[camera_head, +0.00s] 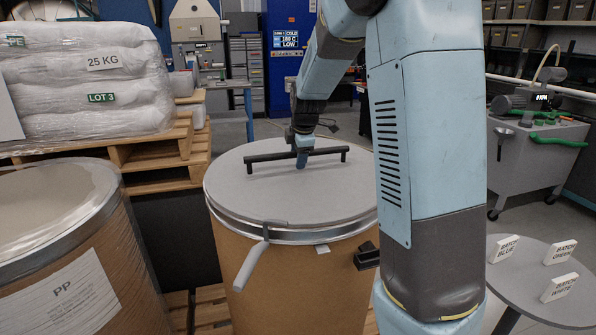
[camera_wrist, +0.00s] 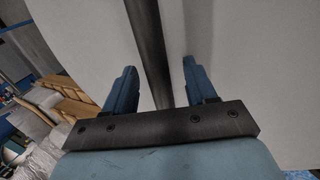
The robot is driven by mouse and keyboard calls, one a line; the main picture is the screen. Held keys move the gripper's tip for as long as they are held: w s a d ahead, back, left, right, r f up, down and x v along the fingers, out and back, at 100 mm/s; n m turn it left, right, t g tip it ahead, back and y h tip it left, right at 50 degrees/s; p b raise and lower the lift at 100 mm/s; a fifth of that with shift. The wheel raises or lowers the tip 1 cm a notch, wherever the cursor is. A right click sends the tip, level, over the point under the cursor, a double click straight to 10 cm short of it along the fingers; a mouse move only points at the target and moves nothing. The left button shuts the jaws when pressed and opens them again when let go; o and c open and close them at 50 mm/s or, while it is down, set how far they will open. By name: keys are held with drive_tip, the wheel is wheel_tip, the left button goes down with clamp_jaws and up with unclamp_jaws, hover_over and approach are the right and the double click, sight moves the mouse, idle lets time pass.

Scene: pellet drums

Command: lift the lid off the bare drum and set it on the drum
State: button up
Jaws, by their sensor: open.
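The bare brown drum (camera_head: 290,285) stands in the middle of the head view. Its round grey lid (camera_head: 245,200) lies level on top and carries a long black bar handle (camera_head: 265,157). A metal ring runs round the drum's top, and a grey lever (camera_head: 250,266) hangs from it at the front, angled outward. My gripper (camera_head: 302,160) is at the middle of the handle, pointing down. In the wrist view the black bar (camera_wrist: 149,45) passes between the two blue fingers of my gripper (camera_wrist: 160,75), which are apart with gaps on both sides.
A film-wrapped drum (camera_head: 75,290) labelled PP stands at left. Behind it, white sacks (camera_head: 90,80) are stacked on pallets (camera_head: 165,150). A round table (camera_head: 515,285) with small batch signs is at front right, and a grey cart (camera_head: 545,160) stands behind it.

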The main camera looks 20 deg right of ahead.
clamp_jaws()
idle(0.5)
drive_tip(key=shift+r, duration=0.1)
idle(0.8)
